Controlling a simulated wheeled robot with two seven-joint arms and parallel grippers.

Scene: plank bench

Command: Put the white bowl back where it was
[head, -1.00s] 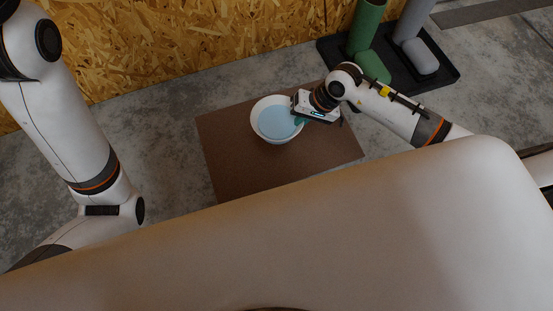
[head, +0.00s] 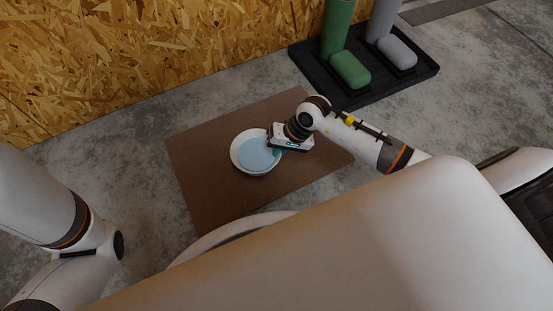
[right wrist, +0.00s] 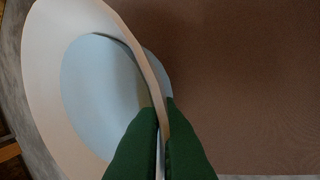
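The white bowl (head: 236,155), pale blue inside, is over the middle of the brown mat (head: 210,195) in the head view. My right gripper (head: 276,151) is at the bowl's right side. In the right wrist view, the green fingers of my right gripper (right wrist: 163,110) lie on either side of the wall of the white bowl (right wrist: 45,70), pinching it. I cannot tell whether the bowl's base touches the mat. My left arm shows at the left of the head view, but its gripper is out of view.
A black tray (head: 385,90) on the concrete floor holds a green upright piece with a rounded block (head: 350,70) and a grey one (head: 397,52) at the back right. A chipboard wall (head: 130,60) stands behind. The mat around the bowl is bare.

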